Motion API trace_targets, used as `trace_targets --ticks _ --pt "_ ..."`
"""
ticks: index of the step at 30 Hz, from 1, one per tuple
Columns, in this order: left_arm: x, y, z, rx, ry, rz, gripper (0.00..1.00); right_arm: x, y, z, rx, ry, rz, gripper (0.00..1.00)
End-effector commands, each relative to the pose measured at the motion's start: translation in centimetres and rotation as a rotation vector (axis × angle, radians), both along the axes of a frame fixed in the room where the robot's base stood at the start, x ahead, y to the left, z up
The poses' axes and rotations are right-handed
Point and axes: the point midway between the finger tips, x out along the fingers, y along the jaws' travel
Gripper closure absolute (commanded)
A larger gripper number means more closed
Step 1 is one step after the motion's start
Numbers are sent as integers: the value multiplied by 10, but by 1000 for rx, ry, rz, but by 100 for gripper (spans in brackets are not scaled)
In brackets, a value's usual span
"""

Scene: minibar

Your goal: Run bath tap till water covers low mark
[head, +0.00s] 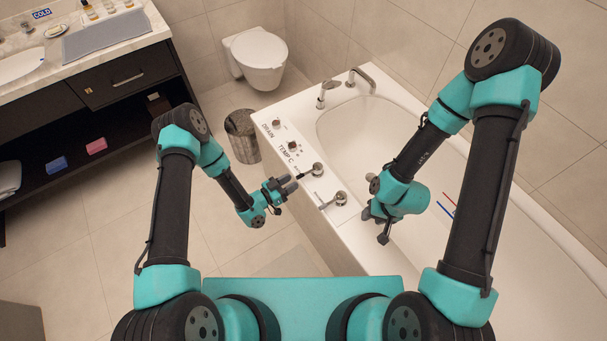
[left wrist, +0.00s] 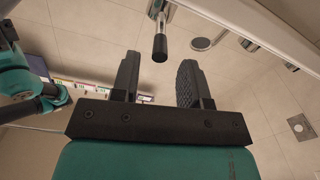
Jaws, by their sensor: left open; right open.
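The white bathtub (head: 395,150) has a curved metal spout (head: 362,76) at its far end. On its near ledge are two metal lever taps, a farther one (head: 317,170) and a nearer one (head: 339,199). Red and blue marks (head: 446,205) show on the tub's inner wall; I cannot tell which is low. I make out no water. My left gripper (head: 289,186) is open beside the farther lever. In the left wrist view a black-tipped handle (left wrist: 160,46) lies just beyond its open fingers (left wrist: 160,75), apart from them. My right gripper (head: 382,229) is open over the tub's near edge.
A DRAIN knob (head: 277,123) and a TEMP knob (head: 292,147) sit on the ledge. A second metal fitting (head: 326,92) stands near the spout. A bin (head: 242,135), toilet (head: 258,55) and vanity (head: 120,75) stand left. The floor between is clear.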

Motion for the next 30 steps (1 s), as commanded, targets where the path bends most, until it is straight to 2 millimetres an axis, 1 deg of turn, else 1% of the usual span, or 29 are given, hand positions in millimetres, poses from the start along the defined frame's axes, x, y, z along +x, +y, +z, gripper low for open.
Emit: trace_targets --ticks 1,6,12,16,24,26,30 --pt "4 -8 0 1 -2 -3 59 0 0 0 0 0 0 57" --pt "18 -29 1 1 -3 -4 59 0 0 0 0 0 0 57" --pt "32 -48 0 1 -2 -2 59 0 0 0 0 0 0 57" --pt "36 -53 0 0 0 0 59 0 0 0 0 0 0 57" --pt "37 -54 0 0 0 1 59 0 0 0 0 0 0 57" --pt "37 -54 0 0 0 1 63 0 0 0 0 0 0 57" --pt "36 -54 0 0 0 0 76 0 0 0 0 0 0 57"
